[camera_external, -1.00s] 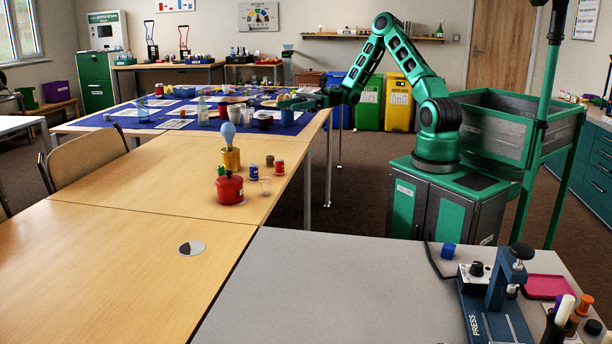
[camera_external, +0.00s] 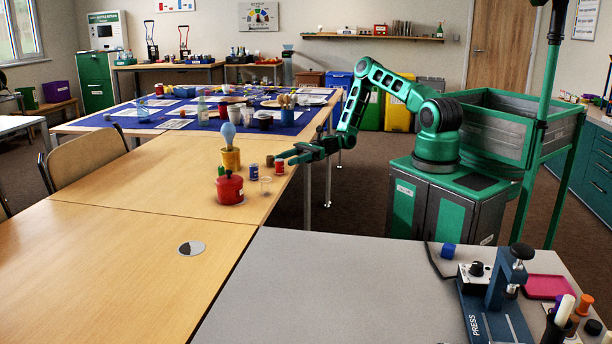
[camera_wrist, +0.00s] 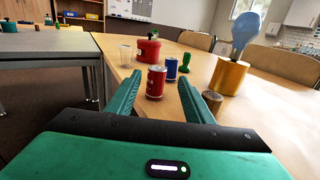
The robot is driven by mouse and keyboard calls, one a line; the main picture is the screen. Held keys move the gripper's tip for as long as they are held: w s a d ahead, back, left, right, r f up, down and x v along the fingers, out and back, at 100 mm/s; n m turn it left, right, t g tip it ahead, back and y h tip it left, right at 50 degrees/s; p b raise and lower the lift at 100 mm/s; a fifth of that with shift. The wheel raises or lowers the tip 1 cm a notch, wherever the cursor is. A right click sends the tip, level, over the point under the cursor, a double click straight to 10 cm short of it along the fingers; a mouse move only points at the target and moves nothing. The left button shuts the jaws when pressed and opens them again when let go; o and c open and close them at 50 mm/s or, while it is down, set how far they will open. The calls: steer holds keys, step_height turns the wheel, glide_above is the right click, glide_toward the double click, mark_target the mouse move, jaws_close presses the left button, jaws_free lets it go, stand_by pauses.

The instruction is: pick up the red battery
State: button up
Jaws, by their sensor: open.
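The red battery (camera_external: 279,168) is a small upright cylinder near the right edge of the wooden table. In the wrist view the red battery (camera_wrist: 156,84) stands ahead of my gripper, in line with the gap between the fingers. My gripper (camera_external: 284,157) is open and empty, close to the battery in the outside view. In the wrist view both green fingers of my gripper (camera_wrist: 159,77) are spread, one to each side of the battery, and I see no contact. Whether the fingertips reach past the battery is hard to tell.
A blue cylinder (camera_wrist: 171,69) and a green piece (camera_wrist: 184,63) stand behind the battery. A brown cylinder (camera_wrist: 212,100) stands by the right finger. A clear cup (camera_wrist: 126,56), a red pot (camera_wrist: 148,50) and a gold can (camera_wrist: 229,78) with a light-blue bulb (camera_wrist: 245,28) stand around.

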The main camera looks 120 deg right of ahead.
mark_target(281, 162)
steer(key=x, duration=0.9)
steer(key=shift+s+a, duration=0.1)
steer(key=shift+a, duration=0.2)
jaws_close()
